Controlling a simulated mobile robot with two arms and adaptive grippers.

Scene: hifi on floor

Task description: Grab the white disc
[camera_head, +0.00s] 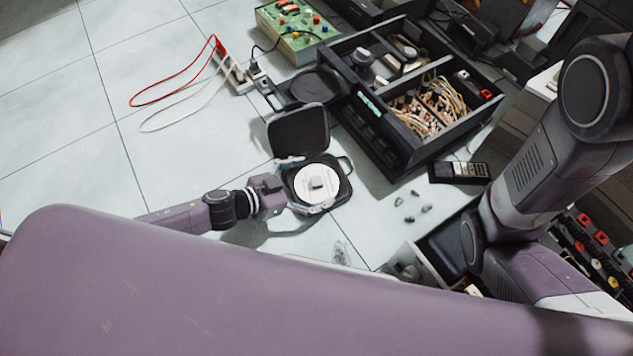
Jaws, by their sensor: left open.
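A white disc (314,192) lies flat in the lower half of an open black case (299,133) on the tiled floor. The case lid stands open on the far side. A small light-coloured piece (317,184) shows at the disc's middle. My left gripper (294,184) comes in from the left, with its fingers at the left edge of the case, next to the disc. It is open, and I see nothing held in it. The exact gap between fingers and disc is too small to tell. My right arm shows at the right, but its gripper is out of view.
A black divided box (372,122) with cables and parts stands behind and right of the case. A black remote (459,172) and several small dark bits (412,206) lie to the right. A power strip (238,74) with red and white cords lies behind.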

